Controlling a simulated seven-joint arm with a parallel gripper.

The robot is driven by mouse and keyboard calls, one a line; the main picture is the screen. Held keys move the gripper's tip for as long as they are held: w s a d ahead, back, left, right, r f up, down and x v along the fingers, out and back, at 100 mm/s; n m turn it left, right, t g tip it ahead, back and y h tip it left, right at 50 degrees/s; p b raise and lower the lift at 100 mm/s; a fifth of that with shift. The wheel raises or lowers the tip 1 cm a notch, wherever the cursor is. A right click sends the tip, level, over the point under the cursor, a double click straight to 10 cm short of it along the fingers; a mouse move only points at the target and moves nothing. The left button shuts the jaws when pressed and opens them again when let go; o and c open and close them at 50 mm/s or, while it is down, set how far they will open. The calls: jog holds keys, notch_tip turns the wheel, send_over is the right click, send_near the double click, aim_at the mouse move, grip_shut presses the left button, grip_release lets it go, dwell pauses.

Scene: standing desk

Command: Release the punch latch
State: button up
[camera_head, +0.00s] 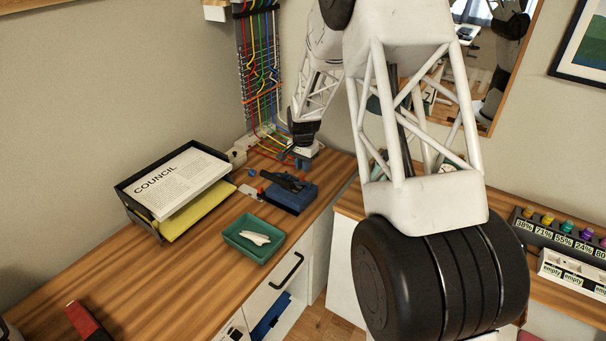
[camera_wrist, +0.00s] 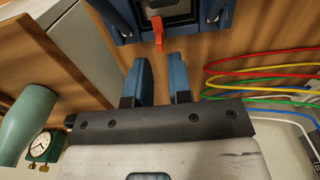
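The punch (camera_head: 298,197) is a blue block with a black lever on top, on the wooden desk near its front edge. In the wrist view the blue and black punch (camera_wrist: 208,18) is at the top, cut off by the frame edge. A small orange-red latch (camera_wrist: 158,30) sticks out from its near end. My gripper (camera_head: 303,165) is just behind the punch in the head view, pointing down. In the wrist view my gripper (camera_wrist: 161,62) has its two blue fingers apart with nothing between them. The latch lies just beyond the fingertips, apart from them.
Coloured cables (camera_wrist: 260,75) run close on the right in the wrist view, coming from a wall panel (camera_head: 255,60). A green tray (camera_head: 240,242) with a white object stands in front of the punch. A paper tray (camera_head: 140,205) stands left.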

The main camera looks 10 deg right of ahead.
aim_at(302, 179)
jog(key=shift+f, duration=2.05)
grip_shut()
